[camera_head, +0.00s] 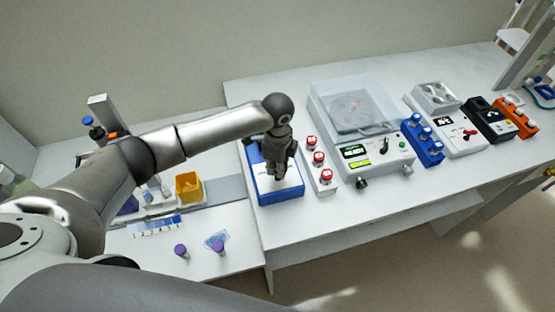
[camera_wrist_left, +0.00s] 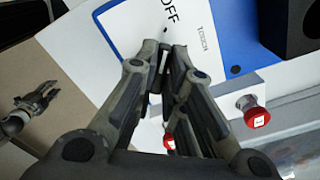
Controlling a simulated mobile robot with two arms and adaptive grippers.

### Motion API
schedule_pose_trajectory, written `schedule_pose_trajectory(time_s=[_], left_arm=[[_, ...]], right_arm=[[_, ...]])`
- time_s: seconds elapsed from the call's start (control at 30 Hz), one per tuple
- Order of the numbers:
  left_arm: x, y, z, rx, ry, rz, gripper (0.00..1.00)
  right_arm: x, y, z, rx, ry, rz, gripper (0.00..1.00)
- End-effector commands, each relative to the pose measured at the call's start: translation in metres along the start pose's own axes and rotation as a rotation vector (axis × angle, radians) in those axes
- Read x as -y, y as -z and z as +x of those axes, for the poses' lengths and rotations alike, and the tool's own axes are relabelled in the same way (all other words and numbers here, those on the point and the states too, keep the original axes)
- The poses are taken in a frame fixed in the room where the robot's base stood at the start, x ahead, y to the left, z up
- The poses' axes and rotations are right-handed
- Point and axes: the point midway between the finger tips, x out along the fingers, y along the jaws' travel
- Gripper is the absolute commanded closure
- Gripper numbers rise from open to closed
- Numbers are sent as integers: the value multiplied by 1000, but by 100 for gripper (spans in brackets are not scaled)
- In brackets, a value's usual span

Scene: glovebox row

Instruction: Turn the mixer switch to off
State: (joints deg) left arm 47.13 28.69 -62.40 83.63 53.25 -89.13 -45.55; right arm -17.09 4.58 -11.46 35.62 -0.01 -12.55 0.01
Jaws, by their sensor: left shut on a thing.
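The mixer (camera_head: 284,193) is a low blue-and-white box near the left end of the right-hand bench in the head view. In the left wrist view its white top (camera_wrist_left: 125,22) carries the labels OFF and TOUCH. My left gripper (camera_head: 274,174) points down over the mixer. It is shut on the mixer switch, of which only a small pale part shows between the fingertips (camera_wrist_left: 163,62) in the left wrist view. The fingers hide most of the switch, so its position cannot be read.
A white strip with red-capped vials (camera_head: 318,158) stands close right of the mixer. Beyond it are a lidded white instrument (camera_head: 385,160), a blue vial rack (camera_head: 423,140) and more devices. A yellow box (camera_head: 188,186) and purple-capped tubes (camera_head: 181,251) are on the left bench.

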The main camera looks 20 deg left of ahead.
Motion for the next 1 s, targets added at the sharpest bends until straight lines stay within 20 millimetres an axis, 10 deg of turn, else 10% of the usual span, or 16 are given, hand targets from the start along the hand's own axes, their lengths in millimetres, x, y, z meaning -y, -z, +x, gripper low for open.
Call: schedule_pose_trajectory(time_s=[0.37, 0.53, 1.0], left_arm=[[1, 1, -1, -2, 3, -30, 100], [1, 0, -1, -2, 3, -28, 69], [1, 0, -14, -2, 4, -25, 68]], right_arm=[[0, -2, -3, 3, 0, 0, 68], [0, -2, -3, 5, 0, 0, 68], [-1, -4, -3, 7, -1, -1, 68]])
